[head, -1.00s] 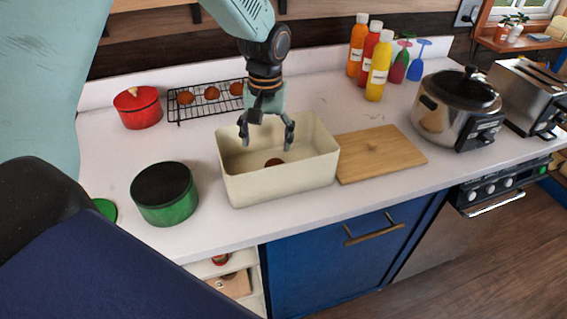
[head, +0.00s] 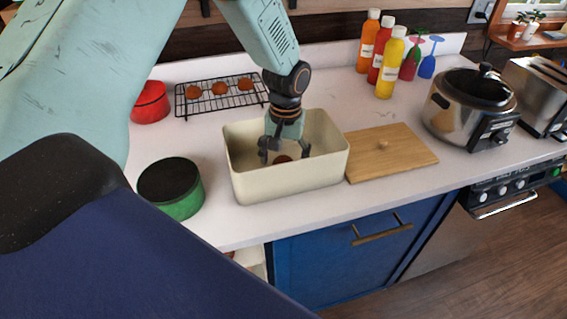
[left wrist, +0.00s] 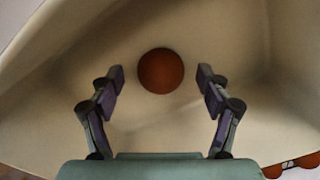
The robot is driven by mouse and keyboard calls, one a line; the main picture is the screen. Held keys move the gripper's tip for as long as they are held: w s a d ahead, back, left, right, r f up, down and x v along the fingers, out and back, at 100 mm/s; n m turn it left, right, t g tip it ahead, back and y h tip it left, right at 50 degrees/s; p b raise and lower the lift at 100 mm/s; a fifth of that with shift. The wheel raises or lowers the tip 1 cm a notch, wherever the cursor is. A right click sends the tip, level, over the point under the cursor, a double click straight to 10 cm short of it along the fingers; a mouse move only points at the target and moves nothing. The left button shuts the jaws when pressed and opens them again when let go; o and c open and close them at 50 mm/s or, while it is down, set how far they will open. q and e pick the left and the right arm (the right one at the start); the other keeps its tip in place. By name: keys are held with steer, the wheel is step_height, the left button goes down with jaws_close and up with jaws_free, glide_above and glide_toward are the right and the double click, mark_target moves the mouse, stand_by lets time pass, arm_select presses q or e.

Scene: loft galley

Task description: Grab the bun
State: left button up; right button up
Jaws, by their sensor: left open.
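A round brown bun (head: 282,159) lies on the floor of the cream bin (head: 290,182). In the left wrist view the bun (left wrist: 160,71) shows whole, a little beyond and between the fingertips. My left gripper (head: 285,155) points down into the bin with its fingers spread on either side of the bun. In the left wrist view the gripper (left wrist: 161,78) is open and empty, with a gap on both sides of the bun. Several more buns (head: 219,88) sit on the black wire rack behind the bin. My right gripper is not in view.
A wooden board (head: 392,158) with a knob lies right of the bin. A green pot (head: 170,187) and a red pot (head: 150,102) stand to the left. Sauce bottles (head: 390,63), coloured glasses (head: 432,57), a cooker (head: 468,110) and a toaster (head: 540,92) stand further right.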

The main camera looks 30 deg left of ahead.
arm_select(q)
steer(key=shift+a+f, duration=0.2)
steer(key=shift+f, duration=0.1)
steer(key=shift+d+r, duration=0.15)
steer(key=shift+d, duration=0.2)
steer(key=shift+c, duration=1.2)
steer(key=shift+a, duration=0.3)
steer(key=c, duration=0.6)
steer(key=shift+d, duration=0.2)
steer(key=c, duration=0.3)
